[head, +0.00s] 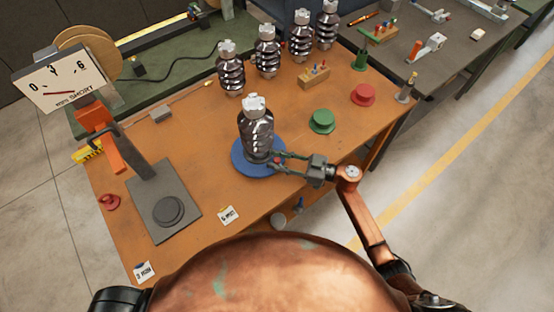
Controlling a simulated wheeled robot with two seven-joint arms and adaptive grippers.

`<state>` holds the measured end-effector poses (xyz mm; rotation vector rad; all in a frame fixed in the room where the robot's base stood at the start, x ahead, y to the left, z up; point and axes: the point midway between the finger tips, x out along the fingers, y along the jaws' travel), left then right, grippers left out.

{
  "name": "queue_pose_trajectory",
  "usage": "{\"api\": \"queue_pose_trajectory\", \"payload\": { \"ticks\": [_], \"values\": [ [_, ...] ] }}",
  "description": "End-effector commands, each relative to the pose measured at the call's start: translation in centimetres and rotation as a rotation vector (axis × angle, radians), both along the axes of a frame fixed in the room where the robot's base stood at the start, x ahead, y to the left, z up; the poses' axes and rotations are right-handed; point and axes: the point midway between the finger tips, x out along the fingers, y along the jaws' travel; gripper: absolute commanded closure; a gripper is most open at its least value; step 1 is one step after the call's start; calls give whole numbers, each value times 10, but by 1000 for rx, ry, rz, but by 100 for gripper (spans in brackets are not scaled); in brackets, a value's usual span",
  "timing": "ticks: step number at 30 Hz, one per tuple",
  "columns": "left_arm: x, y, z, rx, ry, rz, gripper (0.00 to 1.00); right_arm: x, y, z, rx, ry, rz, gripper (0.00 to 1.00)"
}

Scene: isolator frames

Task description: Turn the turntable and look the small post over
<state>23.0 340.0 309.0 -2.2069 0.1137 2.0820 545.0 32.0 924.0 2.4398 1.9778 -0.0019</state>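A dark, ribbed post (257,133) with a pale metal cap stands upright on the round blue turntable (243,170), near the middle of the orange-brown bench. My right gripper (277,163) reaches in from the right, low over the turntable's right part and beside the post's base. Its two dark fingers look spread, with a gap between them. I cannot tell whether a fingertip touches the post or the turntable. My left gripper is out of view.
Several similar ribbed posts (266,52) stand at the back. A gauge stand (148,170) with a dial (62,80) is at left. Green (322,121) and red (363,94) round pieces and a wooden peg block (314,76) are at right.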

Motion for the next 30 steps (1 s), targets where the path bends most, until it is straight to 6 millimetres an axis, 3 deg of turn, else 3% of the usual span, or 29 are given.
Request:
{"api": "queue_pose_trajectory", "payload": {
  "ticks": [9, 13, 24, 30],
  "values": [
    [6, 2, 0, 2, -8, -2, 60, 0, -1, 0, 0, 0, -1, 66],
    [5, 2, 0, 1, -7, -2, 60, -2, -10, -1, -3, 1, -1, 66],
    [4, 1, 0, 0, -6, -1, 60, -17, -81, -1, -4, 1, 0, 66],
    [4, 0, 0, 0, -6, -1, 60, -23, -109, -1, -2, 0, -1, 66]
  ]
}}
